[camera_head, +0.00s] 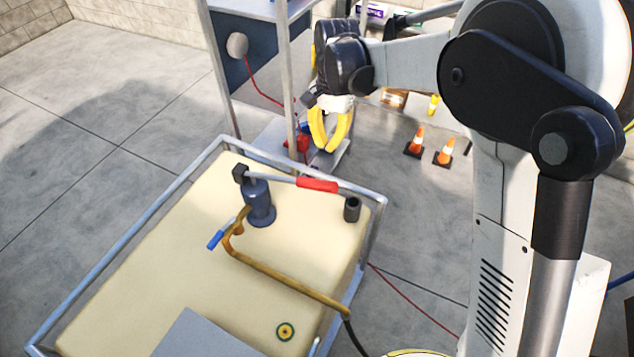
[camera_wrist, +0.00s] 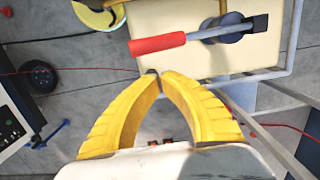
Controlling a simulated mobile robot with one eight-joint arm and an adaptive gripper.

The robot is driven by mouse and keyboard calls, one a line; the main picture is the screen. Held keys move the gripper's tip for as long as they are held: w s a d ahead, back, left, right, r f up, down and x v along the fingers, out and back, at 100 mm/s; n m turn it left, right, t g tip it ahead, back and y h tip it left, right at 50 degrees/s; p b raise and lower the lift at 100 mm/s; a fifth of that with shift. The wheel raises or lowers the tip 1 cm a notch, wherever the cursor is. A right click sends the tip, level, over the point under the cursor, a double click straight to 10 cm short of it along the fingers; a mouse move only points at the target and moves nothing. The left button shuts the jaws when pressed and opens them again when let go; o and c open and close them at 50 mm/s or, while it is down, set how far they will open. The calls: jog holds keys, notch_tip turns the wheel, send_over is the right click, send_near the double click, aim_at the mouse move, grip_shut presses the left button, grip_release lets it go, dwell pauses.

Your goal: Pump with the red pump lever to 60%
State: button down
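The pump lever is a grey bar with a red grip (camera_head: 317,184), running to the right from the dark blue pump body (camera_head: 259,203) on the cream tank top (camera_head: 150,245). The lever lies roughly level, its free end near a small dark cup-like post (camera_head: 352,209). My gripper (camera_head: 328,149) has yellow fingers and hangs beyond the red grip, apart from it. In the wrist view the fingertips (camera_wrist: 160,76) come close together just below the red grip (camera_wrist: 158,44). They hold nothing visible; whether they fully touch is unclear.
A metal rail (camera_head: 130,232) surrounds the tank top. A brass pipe (camera_head: 285,279) with a blue handle (camera_head: 215,240) crosses it. A metal shelf frame (camera_head: 222,75) stands behind, left of my gripper. Orange cones (camera_head: 444,152) stand on the floor.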

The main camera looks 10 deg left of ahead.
jog(key=s+r+n+t+y+b, duration=0.3)
jog(key=s+r+n, duration=0.3)
jog(key=n, duration=1.3)
jog(key=shift+s+a+t+y, duration=0.25)
jog(key=shift+s+t+y, duration=0.25)
jog(key=shift+s+t, duration=0.2)
jog(key=shift+f, duration=0.15)
jog(key=b, duration=0.2)
send_over(314, 180)
jog(key=a, duration=0.2)
notch_tip(314, 180, down, 9)
jog(key=shift+d+f, duration=0.1)
jog(key=shift+f, duration=0.05)
jog(key=shift+d+f, duration=0.3)
jog(key=shift+f, duration=0.25)
jog(key=shift+d+f, duration=0.3)
jog(key=shift+f, duration=0.25)
jog(key=shift+d+f+b, duration=0.25)
jog(key=shift+f+b, duration=0.05)
jog(key=shift+f, duration=0.2)
